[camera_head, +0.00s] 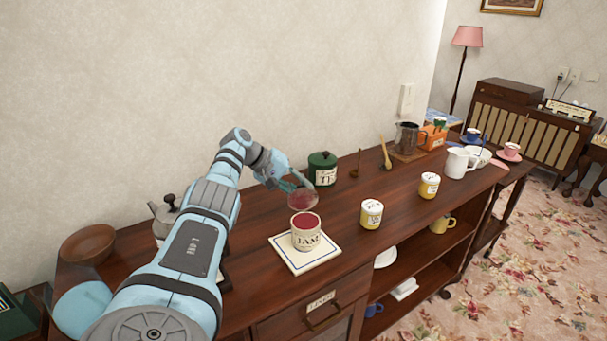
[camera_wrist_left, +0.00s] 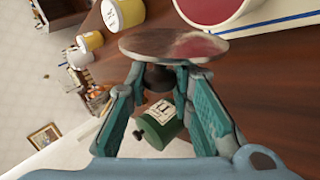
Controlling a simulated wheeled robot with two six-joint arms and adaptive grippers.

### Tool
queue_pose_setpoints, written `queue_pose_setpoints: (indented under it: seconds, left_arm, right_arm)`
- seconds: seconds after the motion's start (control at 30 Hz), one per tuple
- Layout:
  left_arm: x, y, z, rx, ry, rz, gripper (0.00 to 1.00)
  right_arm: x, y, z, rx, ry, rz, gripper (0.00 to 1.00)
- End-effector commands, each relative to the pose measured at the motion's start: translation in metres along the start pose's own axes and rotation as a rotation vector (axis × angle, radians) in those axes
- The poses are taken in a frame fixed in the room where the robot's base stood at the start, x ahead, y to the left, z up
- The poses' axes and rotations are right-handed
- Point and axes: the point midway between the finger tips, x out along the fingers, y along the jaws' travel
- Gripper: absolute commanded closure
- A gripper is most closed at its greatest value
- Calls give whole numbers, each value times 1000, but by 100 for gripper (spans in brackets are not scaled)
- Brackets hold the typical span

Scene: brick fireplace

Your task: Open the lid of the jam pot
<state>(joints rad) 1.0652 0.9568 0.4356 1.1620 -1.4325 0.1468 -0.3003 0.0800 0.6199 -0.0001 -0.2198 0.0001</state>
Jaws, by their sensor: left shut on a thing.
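The jam pot (camera_head: 306,240) is a cream pot labelled JAM, standing upright on a white square board (camera_head: 291,262) with a dark border. Its top is open and red jam shows inside. Its round lid (camera_head: 303,200) is off the pot, held tilted above and just behind the rim. My left gripper (camera_head: 289,184) is shut on the lid's dark knob. In the left wrist view the lid (camera_wrist_left: 172,46) is between the fingertips and the pot (camera_wrist_left: 215,10), whose rim is cut off by the frame. My right gripper is in neither view.
A green lidded tin (camera_head: 322,170) stands behind the lid. Two yellow pots (camera_head: 371,215) (camera_head: 429,186) and a white jug (camera_head: 458,164) stand to the right. A kettle (camera_head: 163,213) and a brown bowl (camera_head: 87,244) are at left. Bare wood lies between board and yellow pot.

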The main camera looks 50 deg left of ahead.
Motion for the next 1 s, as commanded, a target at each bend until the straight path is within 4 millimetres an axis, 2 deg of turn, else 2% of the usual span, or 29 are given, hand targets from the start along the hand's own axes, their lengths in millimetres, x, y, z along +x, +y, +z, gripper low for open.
queue_pose_setpoints:
  seconds: [0.03,0.17,0.43,0.53,0.67,0.9,1.0]
  left_arm:
    - [1,-2,1,0,-2,-5,78]
    - [1,0,1,1,-2,-3,57]
    - [1,0,0,1,-1,-1,57]
    - [-6,0,-1,1,2,-2,57]
    - [-33,-1,0,5,1,-7,57]
    - [-98,-1,-1,1,2,-2,57]
    - [-113,-1,-1,0,0,-3,57]
  right_arm:
    - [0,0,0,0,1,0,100]
    - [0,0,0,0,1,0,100]
    - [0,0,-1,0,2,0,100]
    - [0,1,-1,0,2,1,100]
    - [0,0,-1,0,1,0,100]
    - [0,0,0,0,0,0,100]
    - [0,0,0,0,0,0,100]
